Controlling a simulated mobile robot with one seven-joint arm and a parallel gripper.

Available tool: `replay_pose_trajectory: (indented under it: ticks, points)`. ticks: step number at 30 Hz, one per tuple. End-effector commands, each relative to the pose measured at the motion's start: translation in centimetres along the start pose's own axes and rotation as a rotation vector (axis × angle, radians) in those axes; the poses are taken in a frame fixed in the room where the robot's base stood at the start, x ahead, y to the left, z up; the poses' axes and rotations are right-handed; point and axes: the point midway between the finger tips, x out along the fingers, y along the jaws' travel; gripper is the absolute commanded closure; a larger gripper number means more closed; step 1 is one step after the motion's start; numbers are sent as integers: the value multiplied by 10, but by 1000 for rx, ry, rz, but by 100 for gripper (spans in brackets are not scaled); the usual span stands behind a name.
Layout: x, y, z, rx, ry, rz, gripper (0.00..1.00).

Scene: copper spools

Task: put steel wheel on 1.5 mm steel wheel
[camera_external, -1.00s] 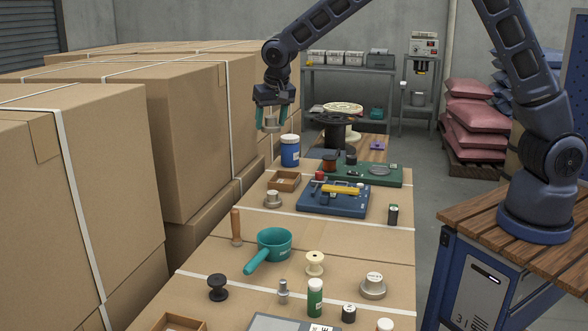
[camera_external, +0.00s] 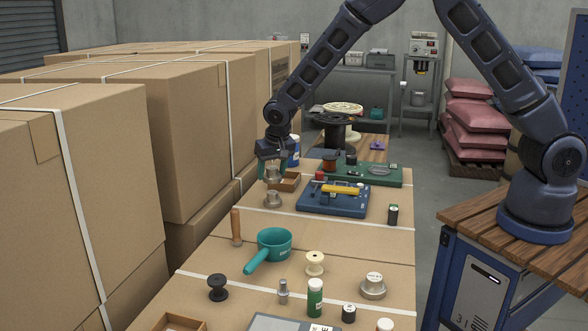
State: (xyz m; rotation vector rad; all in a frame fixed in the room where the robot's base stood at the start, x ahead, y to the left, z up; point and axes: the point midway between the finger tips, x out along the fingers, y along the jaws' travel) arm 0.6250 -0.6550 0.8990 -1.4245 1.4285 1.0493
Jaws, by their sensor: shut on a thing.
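My gripper (camera_external: 272,172) is shut on a small grey steel wheel (camera_external: 272,174), between its teal fingers. The held wheel is just above another grey steel wheel (camera_external: 273,199) that sits on the cardboard surface (camera_external: 225,287). I cannot tell whether the two touch. A third grey steel wheel (camera_external: 373,287), wider and with a label on top, stands at the front right. The labels are too small to read, so I cannot tell which is the 1.5 mm one.
A small brown tray (camera_external: 292,183) is close behind and right of the gripper. A blue-and-white jar (camera_external: 294,152) stands behind it. A blue board (camera_external: 320,203) lies to the right. A wooden handle (camera_external: 236,228) and teal pan (camera_external: 273,243) are nearer the camera. Tall cartons (camera_external: 185,140) rise on the left.

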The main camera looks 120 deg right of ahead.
Motion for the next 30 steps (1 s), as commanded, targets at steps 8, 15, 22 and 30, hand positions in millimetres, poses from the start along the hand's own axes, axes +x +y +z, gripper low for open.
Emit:
replay_pose_trajectory:
  ticks: [8, 15, 22, 30]
  points:
    - [34, 0, 11, -1, -1, 2, 70]
    - [36, 0, 11, -1, 0, 0, 70]
    - [38, 0, 12, 0, -1, 1, 31]
    - [38, 0, 12, 0, -1, 1, 21]
